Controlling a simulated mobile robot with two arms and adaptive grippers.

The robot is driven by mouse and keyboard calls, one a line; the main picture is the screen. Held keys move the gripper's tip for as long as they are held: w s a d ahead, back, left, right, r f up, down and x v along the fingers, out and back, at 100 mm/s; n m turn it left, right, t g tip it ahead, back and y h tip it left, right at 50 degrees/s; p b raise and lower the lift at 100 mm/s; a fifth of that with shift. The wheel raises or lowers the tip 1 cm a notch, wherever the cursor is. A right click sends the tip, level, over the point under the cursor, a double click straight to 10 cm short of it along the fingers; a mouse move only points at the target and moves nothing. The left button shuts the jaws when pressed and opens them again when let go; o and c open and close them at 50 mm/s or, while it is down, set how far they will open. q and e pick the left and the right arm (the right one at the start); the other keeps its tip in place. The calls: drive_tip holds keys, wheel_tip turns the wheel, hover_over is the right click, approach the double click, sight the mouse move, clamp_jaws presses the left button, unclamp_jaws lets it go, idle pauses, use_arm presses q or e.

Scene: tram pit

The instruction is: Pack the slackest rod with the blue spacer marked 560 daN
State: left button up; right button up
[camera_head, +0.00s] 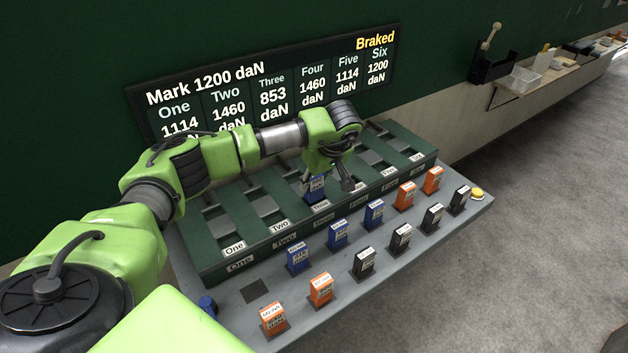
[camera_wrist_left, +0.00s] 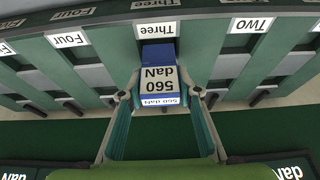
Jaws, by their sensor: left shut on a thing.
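My left gripper (camera_head: 330,188) is shut on a blue spacer (camera_head: 315,188) at the rod bay labelled Three (camera_head: 320,206). In the left wrist view the blue spacer (camera_wrist_left: 158,80) reads 560 daN and sits between the two fingers (camera_wrist_left: 160,98), at the card Three (camera_wrist_left: 156,30). Whether it touches the bottom of the bay cannot be told. The wall display (camera_head: 272,90) reads Braked, Mark 1200 daN. It gives Three 853 daN, the lowest; One and Five 1114, Two and Four 1460, Six 1200. My right gripper is not in view.
Blue, orange and black spacers stand in rows on the grey bench (camera_head: 228,318), in front of the green rod rack (camera_head: 205,262). A dark empty square (camera_head: 256,290) lies at the left. A yellow button (camera_head: 477,193) sits at the right end.

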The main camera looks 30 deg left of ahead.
use_arm(q)
drive_tip(key=shift+f+b, duration=0.85)
drive_tip(key=shift+f, duration=0.3)
drive_tip(key=o, duration=1.3)
drive_tip(key=shift+o, duration=0.2)
drive_tip(key=v, duration=1.2)
